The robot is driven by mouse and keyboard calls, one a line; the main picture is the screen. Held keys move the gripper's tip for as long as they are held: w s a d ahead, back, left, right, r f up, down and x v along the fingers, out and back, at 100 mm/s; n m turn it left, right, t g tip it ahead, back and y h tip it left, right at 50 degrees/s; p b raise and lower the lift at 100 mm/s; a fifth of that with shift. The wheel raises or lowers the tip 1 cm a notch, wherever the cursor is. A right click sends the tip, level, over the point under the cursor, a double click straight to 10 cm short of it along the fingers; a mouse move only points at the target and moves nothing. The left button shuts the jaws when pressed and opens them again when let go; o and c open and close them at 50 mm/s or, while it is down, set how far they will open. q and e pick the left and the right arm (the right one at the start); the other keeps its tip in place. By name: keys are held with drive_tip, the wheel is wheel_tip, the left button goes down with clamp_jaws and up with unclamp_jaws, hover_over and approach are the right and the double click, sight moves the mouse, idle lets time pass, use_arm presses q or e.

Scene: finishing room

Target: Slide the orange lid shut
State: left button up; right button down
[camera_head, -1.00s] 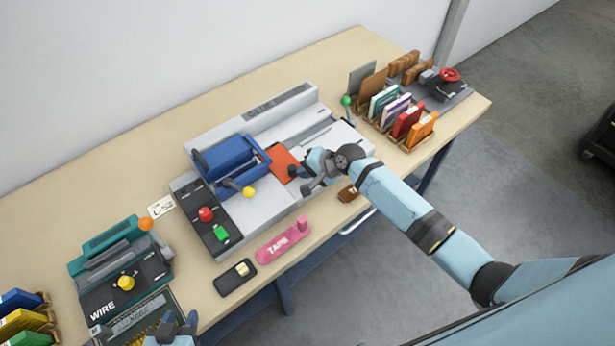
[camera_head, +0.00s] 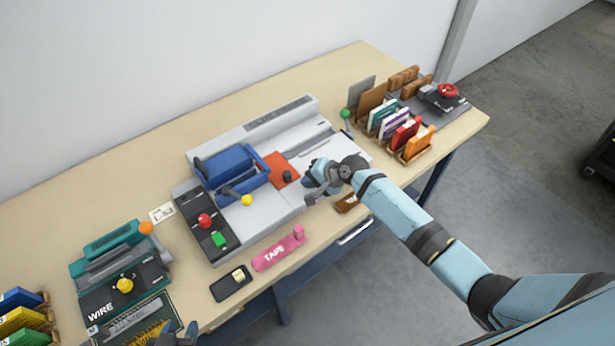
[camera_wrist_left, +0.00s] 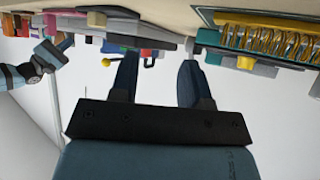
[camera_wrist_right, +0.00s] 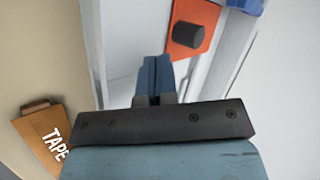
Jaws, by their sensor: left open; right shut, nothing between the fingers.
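The orange lid (camera_head: 281,168) is a flat plate with a dark knob (camera_head: 287,176) on the grey machine (camera_head: 262,208), just right of the blue carriage (camera_head: 231,167). In the right wrist view the lid (camera_wrist_right: 193,27) and its knob (camera_wrist_right: 188,37) lie ahead and a little right of the fingers. My right gripper (camera_head: 308,191) is shut and empty, to the right of the knob and apart from it. Its closed fingertips also show in the right wrist view (camera_wrist_right: 155,62). My left gripper (camera_wrist_left: 158,80) is open and empty, low by the table's front edge.
A pink tape holder (camera_head: 278,250), a black device (camera_head: 231,283) and a brown tape block (camera_head: 347,203) lie along the front edge. A teal wire machine (camera_head: 120,270) stands at left. Racks of coloured cards (camera_head: 396,132) stand at right.

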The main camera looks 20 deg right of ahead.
use_arm(q)
drive_tip(key=shift+s+d+f+b, duration=0.1)
drive_tip(key=shift+d+f+b, duration=0.1)
drive_tip(key=shift+f+b, duration=0.4)
use_arm(e)
drive_tip(key=v, duration=1)
drive_tip(key=shift+s+d, duration=0.2)
drive_tip(key=shift+s, duration=0.05)
use_arm(q)
drive_tip(key=shift+s, duration=0.25)
use_arm(e)
drive_tip(key=s+a+f+n+t+h, duration=0.1)
drive_tip(key=s+f+n, duration=0.2)
drive_tip(key=s, duration=0.5)
drive_tip(key=s+a+f+n+t+h, duration=0.1)
drive_tip(key=s+f+n+t, duration=0.1)
drive_tip(key=s, duration=0.6)
drive_tip(key=s+a+f+n+t+h, duration=0.1)
drive_tip(key=s+f+n, duration=0.3)
drive_tip(key=s+n, duration=0.2)
drive_tip(key=shift+s+n+t+h, duration=0.3)
drive_tip(key=shift+s+h, duration=0.1)
drive_tip(key=shift+s, duration=0.8)
drive_tip(key=shift+a+f, duration=0.15)
